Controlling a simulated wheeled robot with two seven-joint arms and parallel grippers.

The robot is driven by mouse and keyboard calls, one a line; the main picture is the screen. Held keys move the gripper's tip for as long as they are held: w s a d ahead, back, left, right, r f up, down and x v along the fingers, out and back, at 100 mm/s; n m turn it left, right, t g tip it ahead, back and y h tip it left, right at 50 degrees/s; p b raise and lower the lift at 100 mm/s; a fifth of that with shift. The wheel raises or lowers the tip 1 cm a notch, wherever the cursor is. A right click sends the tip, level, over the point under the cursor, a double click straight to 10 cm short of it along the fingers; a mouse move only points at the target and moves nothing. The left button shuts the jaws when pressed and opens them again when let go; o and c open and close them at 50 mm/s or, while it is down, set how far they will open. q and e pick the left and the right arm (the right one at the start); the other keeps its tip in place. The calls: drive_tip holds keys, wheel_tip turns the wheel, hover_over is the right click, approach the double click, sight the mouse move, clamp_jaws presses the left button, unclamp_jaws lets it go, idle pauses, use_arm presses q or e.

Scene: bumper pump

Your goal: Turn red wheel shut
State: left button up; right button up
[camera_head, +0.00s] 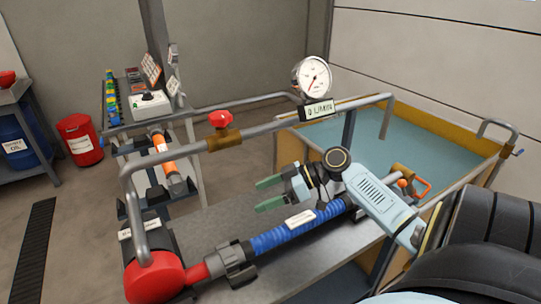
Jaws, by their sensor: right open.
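The red wheel (220,118) is a small red handwheel on top of a brass valve (224,139), set in the raised grey pipe (300,122). My right gripper (264,193) is open, with two green fingertips pointing left. It is empty, below and to the right of the red wheel and apart from it. It hangs above the bench near the blue hose. My left gripper is not in view.
A pressure gauge (312,76) and a display reading 0 L/MIN (319,109) sit on the pipe. A red pump (153,279) and blue hose (290,233) lie in front. A water tank (435,146) stands behind right. A control box (150,104) stands back left.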

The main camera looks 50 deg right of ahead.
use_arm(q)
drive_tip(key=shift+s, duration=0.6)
use_arm(e)
drive_tip(key=shift+g+h, duration=0.4)
drive_tip(key=shift+g, duration=0.3)
drive_tip(key=shift+s+a+f, duration=0.7)
drive_tip(key=shift+a+f, duration=0.1)
drive_tip(key=shift+f, duration=0.25)
drive_tip(key=shift+s+a+f, duration=0.7)
drive_tip(key=shift+a+f, duration=0.1)
drive_tip(key=shift+f, duration=0.2)
